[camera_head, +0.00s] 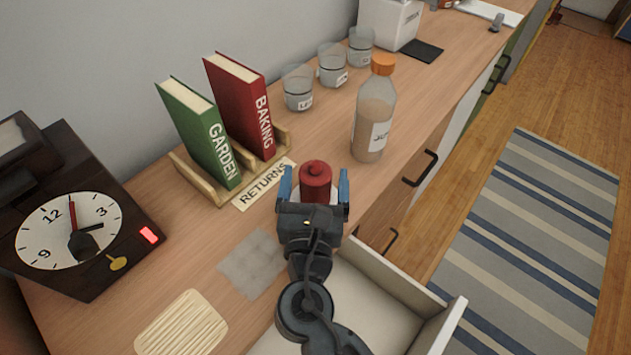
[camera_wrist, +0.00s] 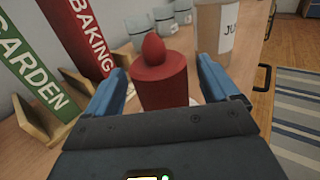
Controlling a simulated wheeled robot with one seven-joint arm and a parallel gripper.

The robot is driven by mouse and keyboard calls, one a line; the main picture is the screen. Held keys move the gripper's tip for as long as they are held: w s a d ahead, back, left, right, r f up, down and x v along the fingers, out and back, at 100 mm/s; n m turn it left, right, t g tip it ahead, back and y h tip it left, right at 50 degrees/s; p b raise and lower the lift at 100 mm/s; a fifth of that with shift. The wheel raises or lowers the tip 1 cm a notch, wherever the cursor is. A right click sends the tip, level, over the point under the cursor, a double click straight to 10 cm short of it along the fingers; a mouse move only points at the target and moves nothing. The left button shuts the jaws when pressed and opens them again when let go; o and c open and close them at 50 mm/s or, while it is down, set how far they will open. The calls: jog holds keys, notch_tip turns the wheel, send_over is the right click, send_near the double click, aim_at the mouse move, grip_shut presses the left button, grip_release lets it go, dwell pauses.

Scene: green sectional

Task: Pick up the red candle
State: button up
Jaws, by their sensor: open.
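The red candle (camera_head: 316,181) stands upright on the wooden counter top, in front of the book rack and near the counter's front edge. My gripper (camera_head: 314,188) is open, with one blue finger on each side of the candle. In the wrist view the candle (camera_wrist: 160,80) stands between the two fingers of my gripper (camera_wrist: 160,92), with a gap showing at the left finger.
A juice bottle (camera_head: 373,118) stands right of the candle. The green book (camera_head: 200,130) and red book (camera_head: 240,105) stand in a wooden rack (camera_head: 205,189) to the left. A RETURNS label (camera_head: 264,184) lies nearby. An open drawer (camera_head: 385,290) juts out below. A clock (camera_head: 70,225) is at left.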

jog(key=shift+w, duration=1.25)
jog(key=shift+c, duration=0.4)
jog(key=c, duration=1.2)
jog(key=shift+o, duration=0.2)
jog(key=shift+r, duration=0.1)
